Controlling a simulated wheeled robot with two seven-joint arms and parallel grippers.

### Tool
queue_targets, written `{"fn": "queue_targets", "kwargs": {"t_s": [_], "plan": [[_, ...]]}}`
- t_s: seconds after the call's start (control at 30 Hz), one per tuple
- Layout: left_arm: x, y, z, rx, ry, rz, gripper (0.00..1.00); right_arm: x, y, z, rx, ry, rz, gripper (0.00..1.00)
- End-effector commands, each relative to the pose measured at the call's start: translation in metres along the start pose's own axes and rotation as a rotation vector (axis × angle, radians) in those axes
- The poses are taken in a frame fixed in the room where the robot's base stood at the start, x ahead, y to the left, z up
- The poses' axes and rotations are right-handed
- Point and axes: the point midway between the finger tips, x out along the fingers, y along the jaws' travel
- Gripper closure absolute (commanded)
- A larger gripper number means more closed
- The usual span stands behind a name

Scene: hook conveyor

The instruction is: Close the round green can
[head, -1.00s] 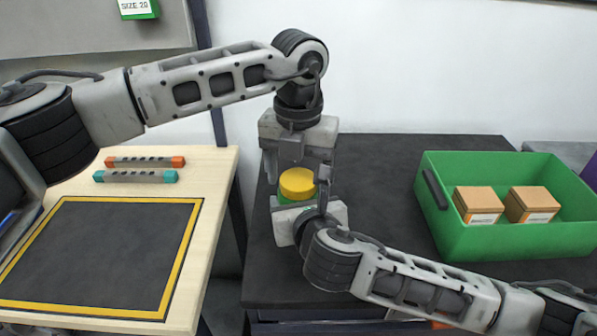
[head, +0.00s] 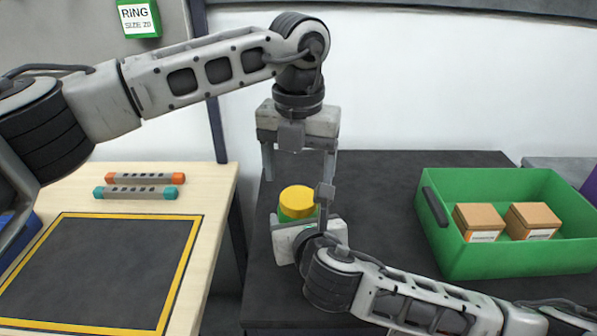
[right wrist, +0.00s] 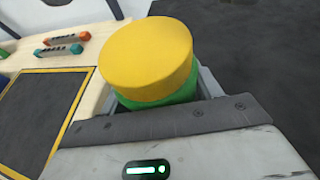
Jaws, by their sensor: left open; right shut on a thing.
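The round green can (head: 291,214) stands on the dark table, with a yellow lid (head: 297,199) on its top. In the right wrist view the yellow lid (right wrist: 148,60) covers the green can (right wrist: 165,101); a green band shows below it. Whether the lid is fully seated I cannot tell. My right gripper (head: 297,222) is shut on the can from the near side, low on its body. My left gripper (head: 299,178) points down above the lid, open and empty, its fingers apart and clear of the lid.
A green crate (head: 520,263) with two brown boxes (head: 480,221) stands to the right on the dark table (head: 380,190). At left, a wooden table (head: 215,190) holds a yellow-framed dark mat (head: 95,270) and orange-ended (head: 145,178) and teal-ended bars (head: 140,192).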

Motion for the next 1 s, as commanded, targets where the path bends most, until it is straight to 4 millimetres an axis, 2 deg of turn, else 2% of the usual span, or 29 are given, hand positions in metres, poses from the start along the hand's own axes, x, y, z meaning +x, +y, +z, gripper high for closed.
{"fn": "queue_targets", "kwargs": {"t_s": [0.3, 0.6, 0.77, 1.0], "plan": [[-0.033, -0.001, 0.000, -0.256, -0.001, -0.001, 0.26, 0.000, 0.001, -0.001, 0.000, 0.002, 0.002, 1.00], [-0.035, 0.000, 0.000, -0.279, -0.001, 0.000, 0.26, 0.000, 0.001, -0.001, 0.000, 0.002, 0.002, 1.00], [-0.026, 0.000, 0.000, -0.279, 0.002, 0.001, 0.26, 0.000, 0.001, -0.001, 0.000, 0.002, 0.002, 1.00], [0.010, 0.000, -0.001, -0.278, 0.004, 0.000, 0.26, 0.000, 0.001, -0.001, 0.000, 0.002, 0.002, 1.00]]}}
